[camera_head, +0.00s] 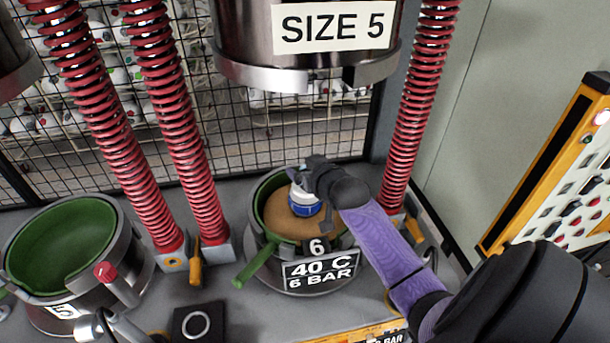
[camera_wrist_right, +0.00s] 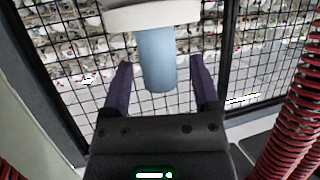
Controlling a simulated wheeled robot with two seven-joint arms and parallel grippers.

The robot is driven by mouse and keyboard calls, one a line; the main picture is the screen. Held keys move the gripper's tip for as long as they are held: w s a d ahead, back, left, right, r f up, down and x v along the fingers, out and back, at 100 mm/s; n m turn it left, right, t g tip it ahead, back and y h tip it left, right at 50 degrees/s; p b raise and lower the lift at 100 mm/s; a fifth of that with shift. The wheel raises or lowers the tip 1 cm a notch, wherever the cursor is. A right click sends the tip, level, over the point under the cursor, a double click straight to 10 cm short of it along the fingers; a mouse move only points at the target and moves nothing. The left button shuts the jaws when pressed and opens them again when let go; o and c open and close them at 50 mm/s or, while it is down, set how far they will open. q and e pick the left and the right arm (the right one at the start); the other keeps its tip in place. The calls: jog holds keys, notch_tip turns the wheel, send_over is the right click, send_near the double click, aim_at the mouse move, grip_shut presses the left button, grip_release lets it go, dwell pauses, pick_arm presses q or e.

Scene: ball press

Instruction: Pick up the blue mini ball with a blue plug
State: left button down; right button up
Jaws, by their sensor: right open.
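The mini ball (camera_head: 305,205), with white and blue parts, sits on the tan surface inside the green-lined press mould (camera_head: 262,228) marked 6. My right gripper (camera_head: 301,176) is at the ball's top and partly covers it. In the right wrist view, a light blue plug (camera_wrist_right: 157,60) joins a white round part (camera_wrist_right: 150,14). The two purple fingers of my right gripper (camera_wrist_right: 161,85) stand apart on either side of the plug, with a gap at each side. My left gripper is not in view.
A metal press head (camera_head: 300,70) labelled SIZE 5 hangs above the mould. Red springs (camera_head: 170,110) stand left and right of it. Another green mould (camera_head: 62,245) stands at left. A mesh fence (camera_head: 270,140) is behind, and an orange-framed panel (camera_head: 560,165) at right.

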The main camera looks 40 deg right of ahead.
jog(key=shift+x, duration=0.85)
grip_shut()
